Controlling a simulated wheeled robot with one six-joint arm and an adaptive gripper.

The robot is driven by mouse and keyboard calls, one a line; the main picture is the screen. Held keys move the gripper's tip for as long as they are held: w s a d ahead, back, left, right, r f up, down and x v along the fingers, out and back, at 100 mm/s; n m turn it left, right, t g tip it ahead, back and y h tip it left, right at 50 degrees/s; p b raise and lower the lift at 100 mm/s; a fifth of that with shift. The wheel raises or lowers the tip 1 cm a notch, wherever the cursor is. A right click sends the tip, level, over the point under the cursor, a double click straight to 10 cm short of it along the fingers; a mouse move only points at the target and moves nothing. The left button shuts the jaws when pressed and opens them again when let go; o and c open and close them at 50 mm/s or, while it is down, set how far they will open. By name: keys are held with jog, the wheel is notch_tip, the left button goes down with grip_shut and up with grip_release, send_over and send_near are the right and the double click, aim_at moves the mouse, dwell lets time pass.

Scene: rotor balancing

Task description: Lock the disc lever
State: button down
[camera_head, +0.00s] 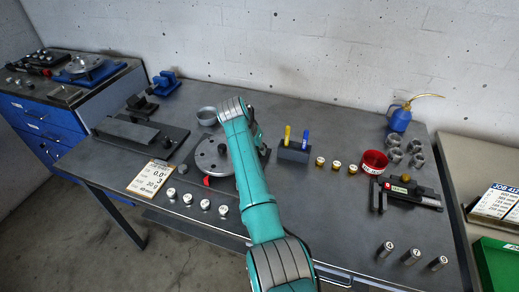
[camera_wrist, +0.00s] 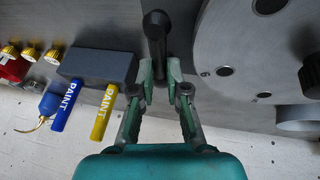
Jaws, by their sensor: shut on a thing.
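The grey disc (camera_head: 212,157) with dark holes sits on its dark base on the bench. It also shows large at the upper right of the wrist view (camera_wrist: 235,50). In the wrist view my gripper (camera_wrist: 159,75) is shut on the dark lever (camera_wrist: 156,25), which has a rounded black knob end and stands just beside the disc's rim. The fingers are close on both sides of the lever's shaft. In the head view my arm covers the disc's right side, and the gripper and lever are mostly hidden. Whether the lever is locked cannot be told.
A dark block with blue and yellow paint markers (camera_wrist: 95,66) stands close beside my gripper. Brass weights (camera_head: 336,165), a red bowl (camera_head: 374,162) and a blue oil can (camera_head: 400,119) stand to the right. Silver knobs (camera_head: 187,198) and a label card (camera_head: 151,178) lie in front.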

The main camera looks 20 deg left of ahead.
dwell(0.3)
jog(key=c, duration=1.2)
grip_release()
jog(key=v, duration=1.2)
